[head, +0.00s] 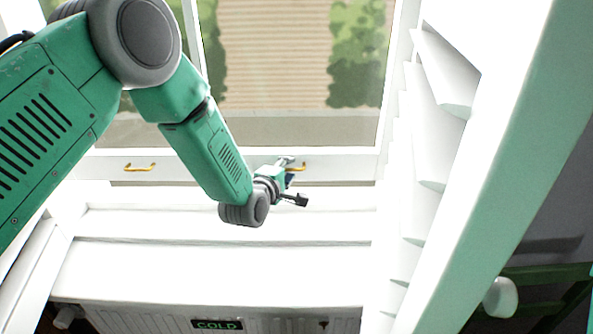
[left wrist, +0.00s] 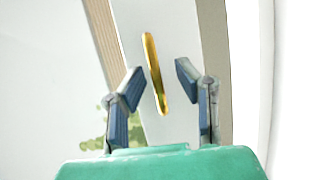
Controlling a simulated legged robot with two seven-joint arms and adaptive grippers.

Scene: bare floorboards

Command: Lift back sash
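The sash (head: 210,165) is a white window frame with glass above its bottom rail. It carries two brass handles, a left one (head: 140,167) and a right one (head: 297,167). My left gripper (head: 293,180) is at the right handle. In the left wrist view the gripper (left wrist: 157,95) is open, its two dark fingers apart, with the brass handle (left wrist: 156,75) running between them. Neither finger clearly touches the handle. My right gripper is not in view.
A white sill (head: 220,262) lies below the window, above a radiator (head: 130,320) with a "COLD" sign (head: 217,325). A white louvred shutter (head: 435,130) stands open along the right side. A green shelf-like thing (head: 540,290) is at the lower right.

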